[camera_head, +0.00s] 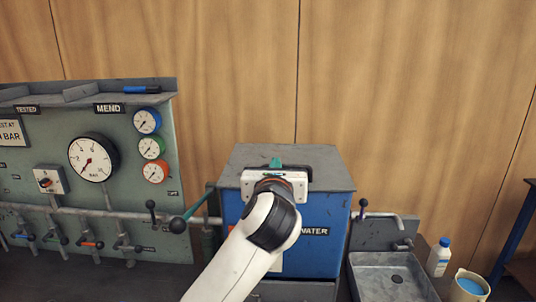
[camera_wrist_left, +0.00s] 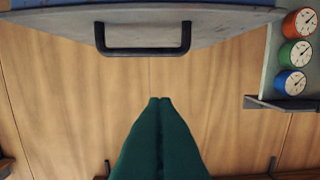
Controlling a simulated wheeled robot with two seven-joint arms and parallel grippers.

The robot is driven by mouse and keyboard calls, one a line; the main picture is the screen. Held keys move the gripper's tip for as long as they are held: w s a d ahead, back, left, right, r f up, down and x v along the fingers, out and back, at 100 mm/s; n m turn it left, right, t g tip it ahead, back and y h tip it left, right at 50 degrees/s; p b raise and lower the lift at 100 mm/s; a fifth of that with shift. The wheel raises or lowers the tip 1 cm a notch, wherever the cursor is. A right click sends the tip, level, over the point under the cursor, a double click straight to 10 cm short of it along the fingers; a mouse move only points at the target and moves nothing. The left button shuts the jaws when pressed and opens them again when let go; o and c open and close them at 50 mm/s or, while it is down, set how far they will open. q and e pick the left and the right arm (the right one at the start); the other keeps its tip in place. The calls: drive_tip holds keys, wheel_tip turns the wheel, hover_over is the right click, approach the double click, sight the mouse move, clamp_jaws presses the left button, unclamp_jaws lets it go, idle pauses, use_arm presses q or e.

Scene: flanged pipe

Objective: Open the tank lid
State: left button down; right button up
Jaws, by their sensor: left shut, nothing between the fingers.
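A blue tank (camera_head: 325,247) labelled "WATER" stands at the middle of the head view, with a flat grey lid (camera_head: 327,163) lying on it, closed. My left gripper (camera_head: 275,162) is over the lid, and my white arm hides part of the tank's front. In the left wrist view, the dark bar handle (camera_wrist_left: 143,51) stands out from the grey lid (camera_wrist_left: 215,24). The green fingers (camera_wrist_left: 160,100) are shut with nothing between them, and their tips appear apart from the handle. My right gripper is not in view.
A panel (camera_head: 121,180) with gauges, valves and levers stands to the left. A teal lever (camera_head: 195,211) reaches close to the tank's left side. To the right are a metal sink (camera_head: 390,277), a white bottle (camera_head: 438,257) and a jug (camera_head: 468,286) of blue liquid.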

use_arm(q)
drive_tip(key=w+p, duration=0.1)
drive_tip(key=w, duration=0.8)
drive_tip(key=shift+f, duration=0.1)
drive_tip(key=shift+r+p, duration=0.2)
drive_tip(key=shift+p, duration=0.25)
idle(1.4)
